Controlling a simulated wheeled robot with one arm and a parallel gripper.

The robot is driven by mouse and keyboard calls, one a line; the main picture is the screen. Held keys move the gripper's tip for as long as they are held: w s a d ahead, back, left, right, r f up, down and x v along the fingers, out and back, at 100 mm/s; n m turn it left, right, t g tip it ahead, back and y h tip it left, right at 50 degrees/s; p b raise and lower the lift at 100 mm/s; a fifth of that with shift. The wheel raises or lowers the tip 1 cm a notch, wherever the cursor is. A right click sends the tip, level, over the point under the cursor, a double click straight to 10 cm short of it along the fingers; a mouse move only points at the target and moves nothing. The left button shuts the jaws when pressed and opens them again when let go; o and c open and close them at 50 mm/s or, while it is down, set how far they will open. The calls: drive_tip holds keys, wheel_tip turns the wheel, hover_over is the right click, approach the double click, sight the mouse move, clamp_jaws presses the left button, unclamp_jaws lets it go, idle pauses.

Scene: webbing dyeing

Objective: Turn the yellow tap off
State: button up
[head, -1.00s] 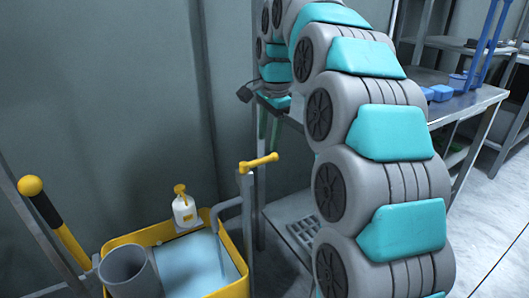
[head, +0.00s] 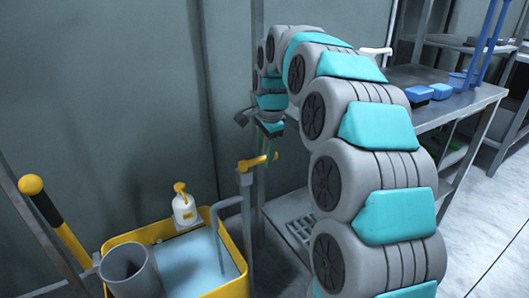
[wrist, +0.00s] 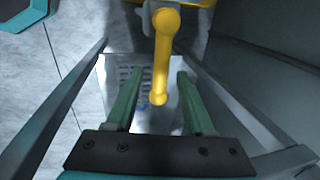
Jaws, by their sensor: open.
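The yellow tap (head: 252,164) has a lever handle on top of an upright grey pipe beside the yellow-rimmed basin. Its bent grey spout (head: 217,217) hangs over the basin; a thin pale line below it may be running water. My gripper (head: 268,148) is at the right part of the handle, fingers pointing down. In the wrist view, the yellow tap handle (wrist: 163,55) reaches down between the tips of my two green fingers (wrist: 160,74). The fingers stand apart with a gap on each side. Whether one touches the handle I cannot tell.
A yellow-knobbed lever (head: 50,215) stands at left. A metal table (head: 440,110) with blue items is at right, a wall behind.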

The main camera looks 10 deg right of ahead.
clamp_jaws()
idle(0.4)
idle(1.0)
